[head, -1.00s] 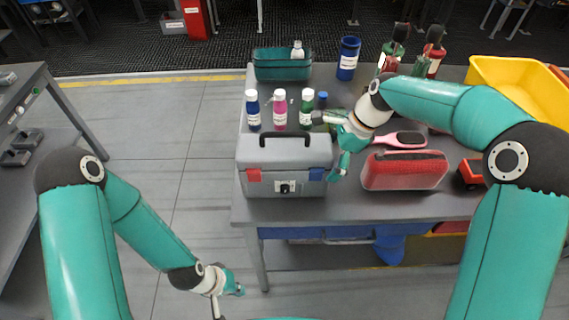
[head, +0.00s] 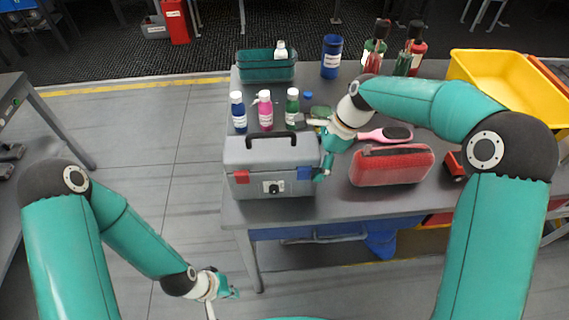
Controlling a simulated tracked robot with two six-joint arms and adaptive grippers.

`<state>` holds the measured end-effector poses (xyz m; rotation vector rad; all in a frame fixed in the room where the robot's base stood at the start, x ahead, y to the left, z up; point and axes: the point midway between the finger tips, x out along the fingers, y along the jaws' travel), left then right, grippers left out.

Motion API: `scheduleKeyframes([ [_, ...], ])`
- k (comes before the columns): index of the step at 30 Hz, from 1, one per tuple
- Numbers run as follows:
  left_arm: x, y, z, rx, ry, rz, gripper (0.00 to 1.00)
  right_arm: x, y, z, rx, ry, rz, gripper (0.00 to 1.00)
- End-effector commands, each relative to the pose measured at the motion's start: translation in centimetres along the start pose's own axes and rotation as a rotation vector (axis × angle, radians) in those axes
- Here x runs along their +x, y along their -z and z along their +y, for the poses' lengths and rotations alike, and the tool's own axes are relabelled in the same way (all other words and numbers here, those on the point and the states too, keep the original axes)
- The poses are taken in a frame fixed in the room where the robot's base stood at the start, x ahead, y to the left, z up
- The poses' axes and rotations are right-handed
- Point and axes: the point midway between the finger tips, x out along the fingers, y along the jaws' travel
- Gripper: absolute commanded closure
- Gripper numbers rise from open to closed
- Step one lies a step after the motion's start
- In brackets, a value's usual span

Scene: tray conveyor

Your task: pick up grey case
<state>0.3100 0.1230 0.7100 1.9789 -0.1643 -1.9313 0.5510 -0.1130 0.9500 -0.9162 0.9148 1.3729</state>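The grey case (head: 258,154) stands upright at the front left of the table, with a dark handle on top, a red and a blue latch, and a small lock plate on its front. My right gripper (head: 318,155) is at the right end of the case, its fingers close to that side; I cannot tell whether they touch it or how far they are apart. My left gripper (head: 222,298) hangs low, in front of the table and below its top, away from the case. Its fingers look spread, with nothing between them.
Small blue, pink and green bottles (head: 265,110) stand behind the case. A red case (head: 392,166) and a pink brush (head: 386,134) lie to the right. A teal bin (head: 266,67), a blue cup (head: 332,57) and a yellow crate (head: 510,85) are farther back. The floor at left is clear.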

Motion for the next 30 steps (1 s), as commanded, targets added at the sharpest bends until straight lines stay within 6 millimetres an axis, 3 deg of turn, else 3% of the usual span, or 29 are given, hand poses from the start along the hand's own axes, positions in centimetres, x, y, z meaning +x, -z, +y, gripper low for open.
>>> scheduleKeyframes([
  [8,0.1,0.0,0.0,0.000,0.000,0.000,1.00,-0.8,-0.3,-0.1,0.000,0.004,-0.002,0.81],
  [14,0.2,0.0,-0.1,0.000,0.000,0.000,1.00,-2.6,-1.1,-0.1,0.000,0.008,-0.003,0.81],
  [20,0.4,0.0,-0.2,0.000,0.000,0.000,1.00,-6.4,-2.7,-0.2,-0.001,0.010,-0.004,0.81],
  [30,0.0,0.0,0.0,0.000,0.000,0.000,1.00,-14.5,-6.0,-0.1,-0.001,0.008,-0.004,0.81],
])
